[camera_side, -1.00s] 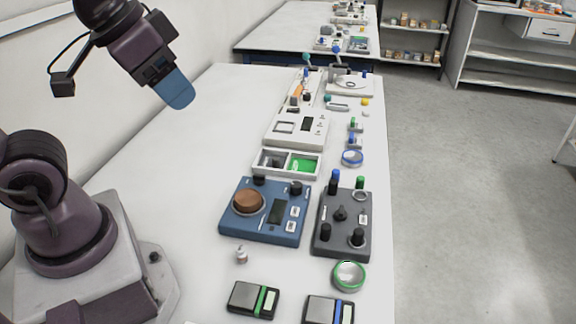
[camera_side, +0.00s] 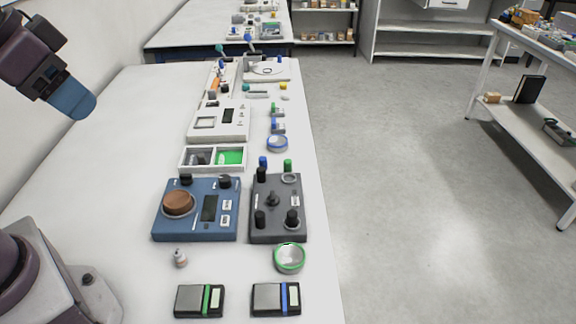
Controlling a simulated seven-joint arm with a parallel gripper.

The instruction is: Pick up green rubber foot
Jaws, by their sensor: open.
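A small green cylinder (camera_side: 288,165) stands upright at the back right of the dark grey box (camera_side: 264,227), beside a similar blue one (camera_side: 263,162). It looks like the green rubber foot, but other small green pieces (camera_side: 274,107) lie farther back, so I cannot be sure. My gripper (camera_side: 72,100) is at the upper left, above the bare white table (camera_side: 110,150), well apart from these things. Its blue fingers are seen from the side and overlap. It is open, with nothing visible in it.
A blue scale (camera_side: 171,222) with a brown disc stands left of the grey box. Two small scales (camera_side: 199,302) (camera_side: 268,298), a green-rimmed dish (camera_side: 289,259) and a small bottle (camera_side: 180,260) are in front. The table's left is clear.

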